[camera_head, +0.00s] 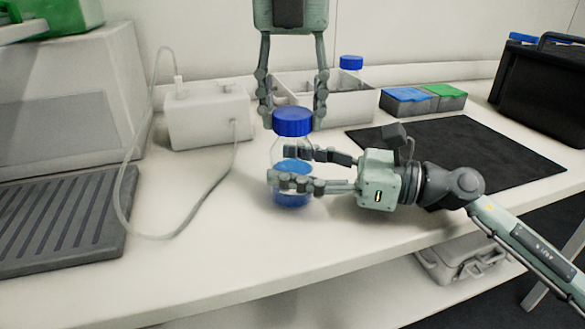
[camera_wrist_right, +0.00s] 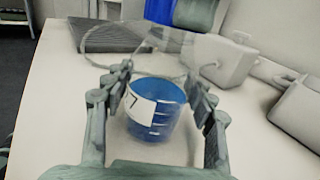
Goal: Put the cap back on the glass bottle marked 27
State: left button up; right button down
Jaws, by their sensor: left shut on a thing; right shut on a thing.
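The glass bottle (camera_head: 281,155) stands upright on the bench with blue liquid in its lower part. In the right wrist view it shows blue liquid and a white label (camera_wrist_right: 142,106) with a partly visible number ending in 7. The blue cap (camera_head: 293,122) is at the top of the bottle's neck; I cannot tell whether it is seated. My left gripper (camera_head: 292,118) points down from above, its fingers on either side of the cap, shut on it. My right gripper (camera_head: 280,166) comes in from the right, shut around the bottle's body.
A white box with a cable (camera_head: 208,118) stands behind left. A white divided bin (camera_head: 350,105) holds another blue-capped bottle (camera_head: 350,63). Blue and green boxes (camera_head: 422,100) stand behind a dark mat (camera_head: 460,150). A grey ribbed tray (camera_head: 60,215) lies at left. The front bench is clear.

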dwell(0.3)
pick_arm(q)
jog(key=o, duration=1.3)
jog(key=shift+r, duration=0.1)
jog(key=shift+r, duration=2.15)
jog(key=shift+c, duration=0.6)
notch_tip(320, 180, up, 4)
jog(key=shift+f, duration=0.2)
